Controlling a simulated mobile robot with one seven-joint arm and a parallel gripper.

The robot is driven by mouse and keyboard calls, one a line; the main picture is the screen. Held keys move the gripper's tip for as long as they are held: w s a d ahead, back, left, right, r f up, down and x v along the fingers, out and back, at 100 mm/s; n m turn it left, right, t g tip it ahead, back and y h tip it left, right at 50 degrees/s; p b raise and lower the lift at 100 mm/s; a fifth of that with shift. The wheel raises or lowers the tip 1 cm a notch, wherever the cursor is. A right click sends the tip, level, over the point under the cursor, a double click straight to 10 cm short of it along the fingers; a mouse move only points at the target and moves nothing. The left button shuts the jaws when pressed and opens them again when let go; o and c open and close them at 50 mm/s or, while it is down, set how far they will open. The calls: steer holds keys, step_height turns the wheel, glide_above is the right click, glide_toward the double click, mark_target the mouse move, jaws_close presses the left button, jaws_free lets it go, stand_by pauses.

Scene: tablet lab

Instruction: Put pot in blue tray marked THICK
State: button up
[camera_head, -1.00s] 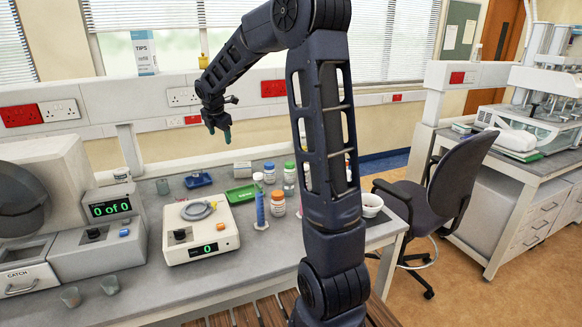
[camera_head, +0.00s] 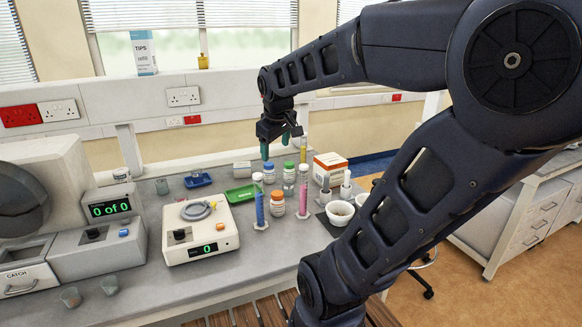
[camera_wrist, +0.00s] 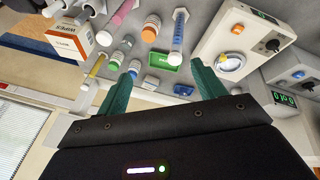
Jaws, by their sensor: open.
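I cannot tell which is the task's pot. A blue tray (camera_head: 198,181) lies at the back of the bench, with a greyish item at its back edge; its marking is not readable. It also shows in the wrist view (camera_wrist: 183,90). My gripper (camera_head: 277,147) is open and empty, above the back of the bench, right of the blue tray. Its teal fingers show apart in the wrist view (camera_wrist: 162,72).
A green tray (camera_head: 241,195) lies right of the blue one. A balance (camera_head: 200,240) stands in front of them. Bottles, a blue cylinder (camera_head: 260,210), a pink cylinder (camera_head: 303,195) and a carton (camera_head: 330,167) crowd the right. The front middle of the bench is clear.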

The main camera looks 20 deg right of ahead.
steer(key=s+d+f+m, duration=0.1)
steer(key=s+f+m, duration=0.2)
steer(key=s+m, duration=0.2)
steer(key=s, duration=0.3)
steer(key=shift+s+m+y, duration=0.3)
steer(key=shift+s+y, duration=0.1)
